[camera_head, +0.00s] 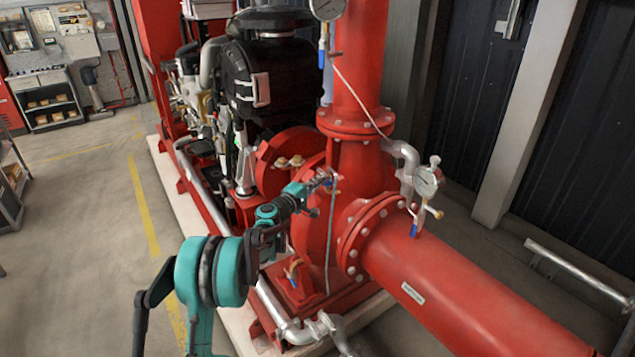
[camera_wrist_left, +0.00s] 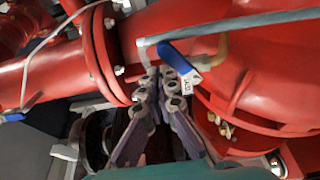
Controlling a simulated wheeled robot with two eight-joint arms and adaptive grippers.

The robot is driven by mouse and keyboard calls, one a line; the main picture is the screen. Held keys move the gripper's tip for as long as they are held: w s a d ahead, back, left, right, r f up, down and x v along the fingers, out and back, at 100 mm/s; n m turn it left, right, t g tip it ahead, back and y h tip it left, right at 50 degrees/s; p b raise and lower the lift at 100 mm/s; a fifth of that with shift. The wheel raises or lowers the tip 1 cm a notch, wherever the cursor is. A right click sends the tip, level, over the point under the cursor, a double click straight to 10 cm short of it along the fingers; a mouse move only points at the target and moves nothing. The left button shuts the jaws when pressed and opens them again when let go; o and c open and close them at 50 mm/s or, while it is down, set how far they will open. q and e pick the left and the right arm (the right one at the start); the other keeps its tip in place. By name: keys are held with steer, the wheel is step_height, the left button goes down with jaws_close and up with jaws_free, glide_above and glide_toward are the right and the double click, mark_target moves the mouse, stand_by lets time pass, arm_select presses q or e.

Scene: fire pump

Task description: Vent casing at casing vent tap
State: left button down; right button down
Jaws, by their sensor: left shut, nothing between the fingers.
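The casing vent tap sits on top of the red pump casing (camera_head: 307,228). My right gripper is out of view.
A large red pipe (camera_head: 455,285) runs toward the lower right, and a red vertical pipe (camera_head: 360,60) rises behind the tap. A pressure gauge (camera_head: 427,181) stands on the right flange. The black engine (camera_head: 270,85) is behind.

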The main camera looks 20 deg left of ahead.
arm_select(q)
steer(key=s+a+p, duration=0.3)
steer(key=s+a, duration=0.2)
steer(key=s, duration=0.2)
steer(key=shift+s+f+m+p, duration=0.2)
steer(key=shift+s+m+p, duration=0.1)
steer(key=shift+s+m, duration=0.1)
stand_by(0.5)
steer(key=shift+a, duration=0.1)
steer(key=s+d+r+m+g, duration=0.3)
steer(key=s+d+m, duration=0.1)
steer(key=s+d, duration=0.4)
steer(key=s+d+r+m+g, duration=0.2)
steer(key=s+d+m+g, duration=0.15)
steer(key=s+d, duration=0.5)
steer(key=s+a+f+m+g+y, duration=0.1)
steer(key=s+f+m+y, duration=0.2)
steer(key=s, duration=0.9)
steer(key=s+a+f+m+g+y, duration=0.1)
steer(key=s+f+m+g+y, duration=0.1)
steer(key=s, duration=1.1)
step_height(320, 180, down, 2)
steer(key=shift+m+y, duration=0.4)
steer(key=shift+m, duration=0.05)
